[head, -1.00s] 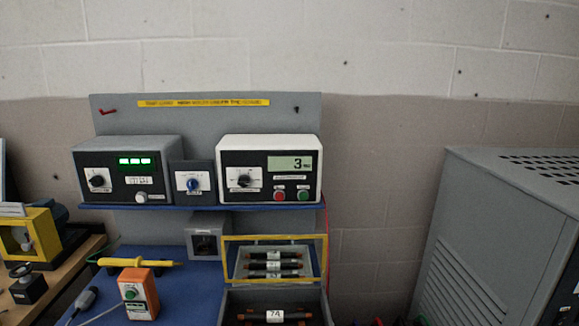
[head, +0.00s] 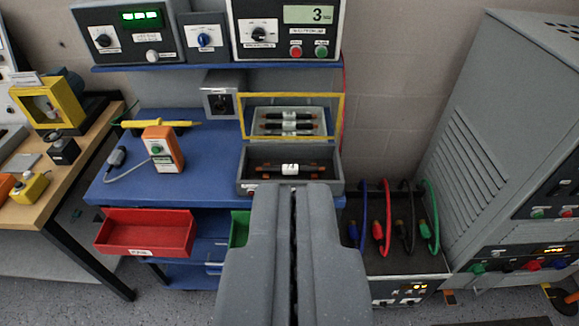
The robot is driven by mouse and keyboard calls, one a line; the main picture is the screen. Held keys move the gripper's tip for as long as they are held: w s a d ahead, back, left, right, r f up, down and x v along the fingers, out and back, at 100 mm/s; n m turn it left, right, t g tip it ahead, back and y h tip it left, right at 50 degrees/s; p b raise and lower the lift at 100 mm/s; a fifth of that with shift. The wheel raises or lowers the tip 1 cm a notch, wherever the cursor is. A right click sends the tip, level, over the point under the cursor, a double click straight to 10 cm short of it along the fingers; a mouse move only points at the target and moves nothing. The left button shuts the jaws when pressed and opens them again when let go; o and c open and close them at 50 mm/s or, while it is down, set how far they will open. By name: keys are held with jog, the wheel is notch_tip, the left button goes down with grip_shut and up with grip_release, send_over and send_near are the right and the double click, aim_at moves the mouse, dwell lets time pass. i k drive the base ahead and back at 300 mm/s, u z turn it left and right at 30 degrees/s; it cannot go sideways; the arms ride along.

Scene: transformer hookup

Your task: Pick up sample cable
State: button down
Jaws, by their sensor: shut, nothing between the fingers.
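A short black sample cable (head: 290,169) with copper-coloured ends and a white label lies across the grey test box (head: 245,187), inside its front tray. Behind it, more short black cable pieces (head: 289,124) show behind the box's yellow-framed lid (head: 341,118). My gripper (head: 294,188) is shut and empty. In the picture its tips reach the front wall of the box, just below the labelled cable. I cannot tell how far above or in front of the box they are. The gripper hides part of the space under the box.
The box stands on a blue bench (head: 210,152) with an orange handheld unit (head: 162,149) and a yellow probe (head: 160,124). A red bin (head: 146,232) is below left. Coloured leads (head: 385,215) stand at right, beside a grey cabinet (head: 480,130). Instruments (head: 287,28) sit on the shelf above.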

aim_at(286, 168)
jog(key=k, duration=1.15)
jog(key=u, duration=0.7)
jog(key=i, duration=1.7)
jog(key=z, duration=0.5)
jog(key=i, duration=0.95)
jog(key=z, duration=0.65)
jog(key=k, duration=0.75)
jog(key=z, duration=0.2)
